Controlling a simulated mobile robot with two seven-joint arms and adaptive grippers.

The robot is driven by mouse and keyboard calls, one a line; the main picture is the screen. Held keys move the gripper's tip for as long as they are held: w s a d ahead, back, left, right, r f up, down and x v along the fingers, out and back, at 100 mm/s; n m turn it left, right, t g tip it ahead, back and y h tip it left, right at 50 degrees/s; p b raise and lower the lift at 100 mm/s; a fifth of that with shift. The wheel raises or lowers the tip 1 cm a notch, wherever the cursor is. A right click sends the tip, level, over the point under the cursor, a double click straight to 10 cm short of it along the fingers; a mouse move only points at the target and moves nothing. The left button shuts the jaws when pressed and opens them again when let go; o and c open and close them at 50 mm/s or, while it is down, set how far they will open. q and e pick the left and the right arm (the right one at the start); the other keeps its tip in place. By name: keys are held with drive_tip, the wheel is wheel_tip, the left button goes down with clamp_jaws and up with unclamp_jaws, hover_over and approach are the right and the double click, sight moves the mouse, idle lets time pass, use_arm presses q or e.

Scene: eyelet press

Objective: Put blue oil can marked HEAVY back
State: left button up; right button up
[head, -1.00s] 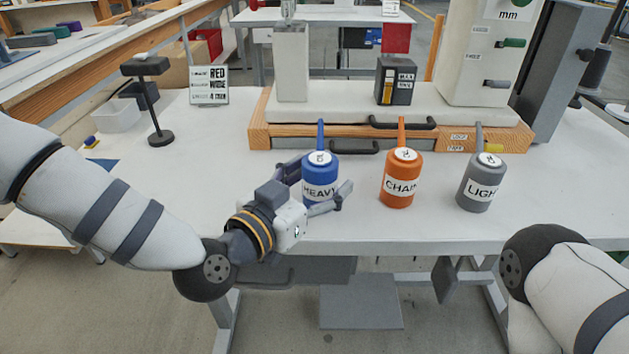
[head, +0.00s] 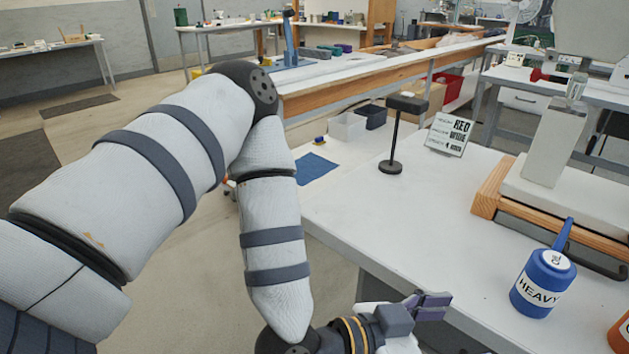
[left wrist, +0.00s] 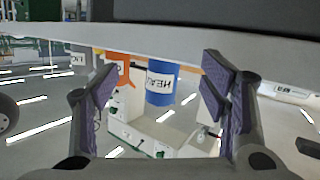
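The blue oil can marked HEAVY (head: 541,286) stands upright on the white table at the right of the head view, its blue spout pointing up. It also shows beyond my fingers in the left wrist view (left wrist: 161,84). My left gripper (head: 432,304) is at the table's front edge, to the left of the can and apart from it. In the left wrist view its two purple-padded fingers (left wrist: 158,98) are spread wide with nothing between them. My right gripper is out of view.
An orange can (head: 620,333) is cut off at the right edge. A black stand (head: 391,165), a lettered sign (head: 449,134) and a blue mat (head: 316,168) lie farther back. A wood-edged platform (head: 492,188) is behind the can. The table middle is clear.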

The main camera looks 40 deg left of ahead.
use_arm(q)
drive_tip(key=s+a+f+n+g+y, duration=0.1)
drive_tip(key=s+a+f+g+y, duration=0.1)
drive_tip(key=s+f+g, duration=0.8)
drive_tip(key=s+a+f+n+g+y, duration=0.1)
drive_tip(key=s+a+f, duration=0.3)
drive_tip(key=s, duration=0.6)
drive_tip(key=s+a+f+n+g+y, duration=0.2)
drive_tip(key=s+a+f+g+y, duration=0.1)
drive_tip(key=s, duration=0.6)
drive_tip(key=s+a+f+n+g+y, duration=0.1)
drive_tip(key=s+a+f+g+y, duration=0.1)
drive_tip(key=s+a+f, duration=0.4)
drive_tip(key=s+g, duration=0.1)
drive_tip(key=s, duration=0.3)
drive_tip(key=shift+s+a+n, duration=0.2)
drive_tip(key=shift+s+n, duration=0.1)
